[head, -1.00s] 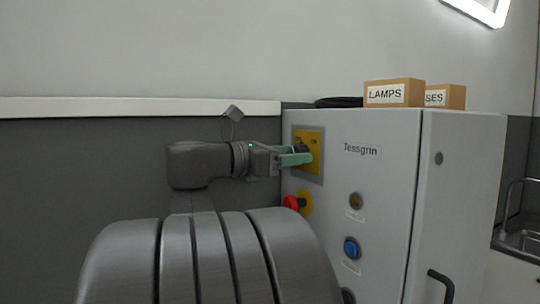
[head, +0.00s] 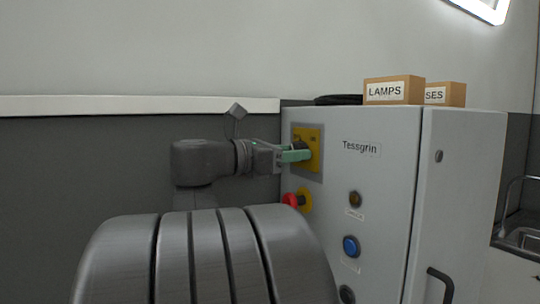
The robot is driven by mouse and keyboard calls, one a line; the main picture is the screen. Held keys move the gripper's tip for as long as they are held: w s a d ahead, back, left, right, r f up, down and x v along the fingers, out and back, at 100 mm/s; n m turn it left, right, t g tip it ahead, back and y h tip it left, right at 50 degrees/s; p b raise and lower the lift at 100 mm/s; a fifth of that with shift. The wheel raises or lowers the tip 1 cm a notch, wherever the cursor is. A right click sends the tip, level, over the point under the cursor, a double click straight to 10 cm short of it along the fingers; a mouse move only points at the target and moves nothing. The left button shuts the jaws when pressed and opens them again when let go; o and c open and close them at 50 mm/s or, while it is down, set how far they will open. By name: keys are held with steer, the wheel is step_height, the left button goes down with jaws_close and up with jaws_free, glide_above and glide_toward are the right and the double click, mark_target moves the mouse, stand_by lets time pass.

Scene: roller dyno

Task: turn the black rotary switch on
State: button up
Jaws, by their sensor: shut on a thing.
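The black rotary switch (head: 301,146) sits on a yellow plate (head: 314,160) at the upper left of the grey cabinet's front. My gripper (head: 297,154) has green fingers and reaches in from the left. It is shut on the switch knob, and the fingers cover most of it. The knob's exact angle and the markings around it are hard to make out.
Below the plate is a red mushroom button (head: 290,200) on a yellow base. Boxes (head: 394,91) stand on the cabinet (head: 390,180). A sink (head: 522,239) is at far right.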

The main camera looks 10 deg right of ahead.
steer(key=shift+m, duration=0.5)
steer(key=m+b, duration=0.2)
steer(key=m, duration=0.1)
steer(key=m+b, duration=0.2)
steer(key=m, duration=0.1)
steer(key=shift+m, duration=0.4)
steer(key=m+b, duration=0.2)
steer(key=m, duration=0.3)
steer(key=shift+w+b, duration=0.1)
steer(key=shift+b, duration=0.3)
steer(key=shift+r+m+b, duration=0.15)
steer(key=shift+m+b, duration=0.45)
steer(key=shift+m, duration=0.5)
steer(key=shift+r, duration=0.1)
